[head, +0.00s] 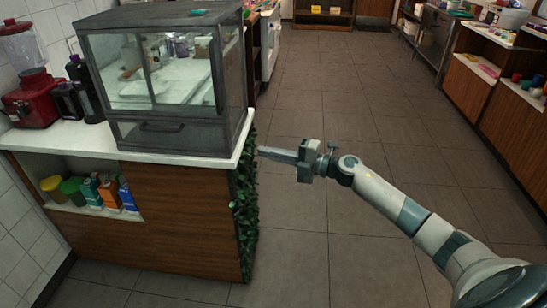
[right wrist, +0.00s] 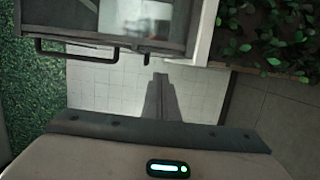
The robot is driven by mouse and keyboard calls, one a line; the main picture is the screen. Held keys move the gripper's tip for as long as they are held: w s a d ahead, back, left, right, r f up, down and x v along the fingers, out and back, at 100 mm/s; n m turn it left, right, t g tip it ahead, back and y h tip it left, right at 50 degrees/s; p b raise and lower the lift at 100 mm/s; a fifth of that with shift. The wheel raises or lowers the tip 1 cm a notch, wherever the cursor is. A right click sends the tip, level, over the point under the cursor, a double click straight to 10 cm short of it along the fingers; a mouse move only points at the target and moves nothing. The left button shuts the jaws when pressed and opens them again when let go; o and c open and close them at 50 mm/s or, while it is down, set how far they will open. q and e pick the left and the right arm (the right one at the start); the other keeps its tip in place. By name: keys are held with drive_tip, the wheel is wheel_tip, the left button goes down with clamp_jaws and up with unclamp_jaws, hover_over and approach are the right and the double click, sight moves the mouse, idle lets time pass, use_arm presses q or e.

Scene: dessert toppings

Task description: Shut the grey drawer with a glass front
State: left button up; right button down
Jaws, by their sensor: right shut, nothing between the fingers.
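A grey case with glass panes (head: 150,75) stands on the white counter at the left in the head view. Its lower grey drawer front (head: 190,138) carries a dark bar handle (head: 162,127). I cannot tell for sure whether any part of it stands out. In the right wrist view, a grey framed glass panel (right wrist: 125,20) with a dark handle (right wrist: 85,50) is at the top. My right gripper (head: 262,151) is shut and empty, just right of the counter's corner and apart from the case. Its closed fingers (right wrist: 160,85) point toward the panel's lower edge. My left gripper is out of view.
The white counter top (head: 60,135) has a red blender (head: 35,95) at the far left. Bottles and tubs sit on the shelf below. Green leaves (head: 246,200) cover the counter's end. The tiled floor (head: 330,90) at centre is clear.

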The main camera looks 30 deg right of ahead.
drive_tip(key=shift+v, duration=0.8)
drive_tip(key=shift+f, duration=0.1)
drive_tip(key=s+a+f+m+h, duration=0.1)
drive_tip(key=s+f+m+h, duration=0.4)
drive_tip(key=f, duration=0.7)
drive_tip(key=s+a+f+m+h, duration=0.1)
drive_tip(key=s+a+f+m, duration=0.15)
drive_tip(key=f+m, duration=0.7)
drive_tip(key=s+a+f+m+h, duration=0.1)
drive_tip(key=s+f+m+h, duration=0.3)
drive_tip(key=f, duration=1.2)
drive_tip(key=s+a+f+m+g, duration=0.1)
drive_tip(key=s+a+f+g, duration=0.1)
drive_tip(key=s+a+f, duration=0.2)
drive_tip(key=s+a+f+m+g, duration=0.2)
drive_tip(key=s+a+f, duration=0.3)
drive_tip(key=s+f, duration=0.5)
drive_tip(key=s+a+f+m+g, duration=0.2)
drive_tip(key=s+f, duration=0.6)
drive_tip(key=s, duration=0.7)
drive_tip(key=a+g, duration=0.1)
drive_tip(key=a, duration=0.1)
drive_tip(key=shift+a, duration=0.3)
drive_tip(key=shift+s, duration=0.1)
